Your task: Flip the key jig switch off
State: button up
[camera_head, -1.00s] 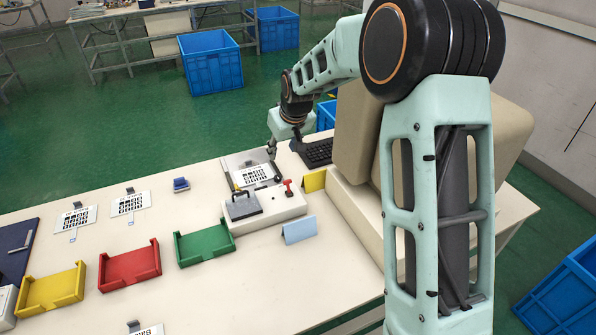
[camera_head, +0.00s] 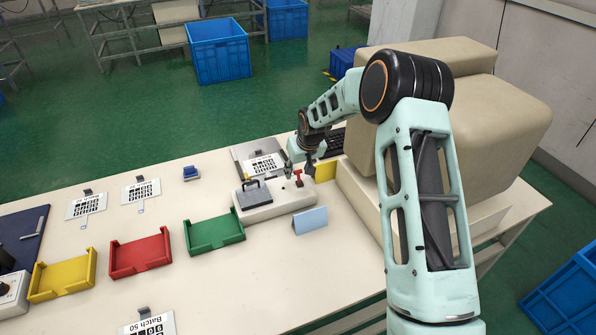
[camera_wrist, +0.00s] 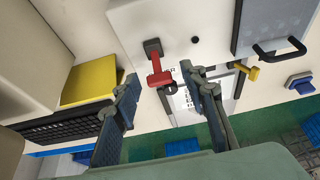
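The key jig (camera_head: 275,203) is a pale box on the table with a dark hinged-looking plate and black handle (camera_head: 256,190) on its left part. Its red switch lever (camera_head: 298,177) stands at the right end; in the wrist view the red lever (camera_wrist: 157,72) rises from a dark base. My gripper (camera_head: 301,168) is low over the jig's right end. In the wrist view my gripper (camera_wrist: 161,80) is open, its two fingers on either side of the lever's red end. Contact between fingers and lever cannot be told.
A white keypad film (camera_head: 265,164) lies on a grey plate behind the jig. A yellow card (camera_head: 326,170) and a keyboard (camera_wrist: 60,124) are close right. A blue card (camera_head: 310,220) stands in front. Green (camera_head: 215,233), red (camera_head: 140,255) and yellow (camera_head: 63,275) trays lie left.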

jog(key=shift+w+a+f, duration=0.1)
jog(key=shift+w+f, duration=0.1)
jog(key=shift+f, duration=0.45)
jog(key=shift+c, duration=0.4)
grip_shut()
jog(key=shift+w, duration=0.1)
jog(key=shift+w+a, duration=0.1)
jog(key=shift+w, duration=0.05)
jog(key=shift+w+f+g+h, duration=0.15)
jog(key=shift+g+h, duration=0.25)
jog(key=shift+g, duration=0.5)
